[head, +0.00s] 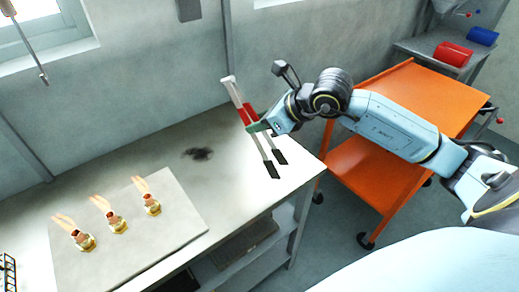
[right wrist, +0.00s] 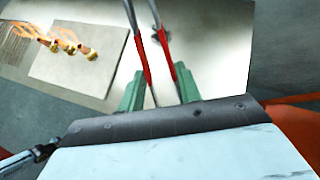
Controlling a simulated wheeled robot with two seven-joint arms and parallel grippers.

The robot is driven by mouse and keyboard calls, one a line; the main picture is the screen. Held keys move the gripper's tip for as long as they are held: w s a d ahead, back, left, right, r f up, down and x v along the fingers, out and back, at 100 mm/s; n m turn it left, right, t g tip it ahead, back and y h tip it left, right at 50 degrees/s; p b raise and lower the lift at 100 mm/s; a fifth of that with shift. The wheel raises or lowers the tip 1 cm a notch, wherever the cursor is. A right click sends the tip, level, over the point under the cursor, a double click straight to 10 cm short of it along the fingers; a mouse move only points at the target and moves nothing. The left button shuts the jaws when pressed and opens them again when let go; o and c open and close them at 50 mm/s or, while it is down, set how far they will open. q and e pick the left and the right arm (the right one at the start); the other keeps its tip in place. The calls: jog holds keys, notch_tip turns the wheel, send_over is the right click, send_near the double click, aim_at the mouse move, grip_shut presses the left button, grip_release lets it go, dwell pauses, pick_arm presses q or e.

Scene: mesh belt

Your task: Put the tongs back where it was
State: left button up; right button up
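In the right wrist view, the two red grips of the tongs (right wrist: 172,66) lie between the green fingers of my right gripper (right wrist: 160,88). I cannot tell whether the dark tips touch the bench. My left gripper is not in view.
A pale board (head: 150,235) on the bench carries three brass fittings (head: 118,226) with orange, flame-like tops. A dark stain (head: 198,153) marks the bench behind it. An orange cart (head: 425,95) stands to the right. Red (head: 453,53) and blue (head: 482,36) cylinders rest behind it.

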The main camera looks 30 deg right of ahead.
notch_tip(320, 180, down, 6)
jog(key=shift+r, duration=0.1)
dwell(0.4)
jog(key=shift+f+b, duration=0.55)
jog(key=shift+f, duration=0.15)
jog(key=o, duration=0.5)
jog(key=shift+o, duration=0.2)
jog(key=shift+r, duration=0.1)
